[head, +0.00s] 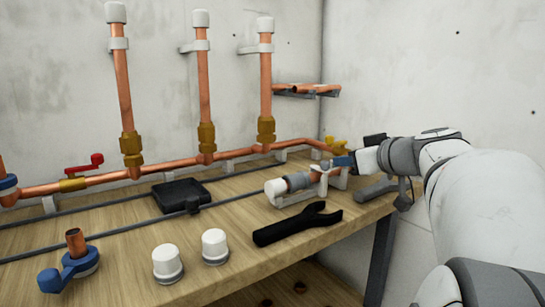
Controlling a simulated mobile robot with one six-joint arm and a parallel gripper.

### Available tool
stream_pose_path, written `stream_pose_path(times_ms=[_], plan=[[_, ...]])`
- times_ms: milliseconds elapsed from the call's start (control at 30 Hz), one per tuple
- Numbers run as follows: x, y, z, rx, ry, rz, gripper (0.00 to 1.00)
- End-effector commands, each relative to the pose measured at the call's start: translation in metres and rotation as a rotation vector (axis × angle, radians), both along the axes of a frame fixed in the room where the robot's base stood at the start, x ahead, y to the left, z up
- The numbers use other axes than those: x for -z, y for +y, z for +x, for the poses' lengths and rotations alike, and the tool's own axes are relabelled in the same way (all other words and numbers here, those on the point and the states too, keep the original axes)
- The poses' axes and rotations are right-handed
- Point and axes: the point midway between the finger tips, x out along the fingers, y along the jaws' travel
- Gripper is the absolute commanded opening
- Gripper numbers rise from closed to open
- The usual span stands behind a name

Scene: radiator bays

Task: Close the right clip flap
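Low on the bench, a short copper pipe (313,176) with a white capped end (276,189) and a grey sleeve (298,181) lies in white clip supports (323,184). I cannot tell whether a flap there is open or shut. My gripper (358,160) is at the right end of this pipe, beside a blue part (342,161); its fingers are small and partly hidden, and contact is unclear. On the wall, the right riser pipe (265,85) passes through a white clip (262,48) with a piece sticking out left. The middle riser's clip (200,45) looks similar.
A black wrench-like tool (297,224), two white caps (167,263) (214,246), a black tray (180,193) and a blue-handled valve (68,265) are on the wooden bench. A copper manifold (105,180) runs along the back. A small shelf (306,93) holds copper pieces.

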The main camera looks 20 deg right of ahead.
Motion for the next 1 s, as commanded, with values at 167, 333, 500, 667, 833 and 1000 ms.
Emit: stream_pose_path(times_ms=[167, 333, 500, 667, 833, 1000], plan=[[0.000, 0.000, -0.001, 0.000, 0.001, 0.000, 0.39], [-0.008, -0.004, -0.018, 0.004, 0.000, 0.000, 0.39], [-0.017, -0.009, -0.047, 0.005, 0.000, 0.000, 0.39], [-0.023, -0.012, -0.067, 0.003, 0.000, -0.001, 0.39], [-0.024, -0.012, -0.075, 0.001, 0.000, 0.000, 0.39], [-0.024, -0.012, -0.076, -0.001, 0.000, 0.000, 0.39]])
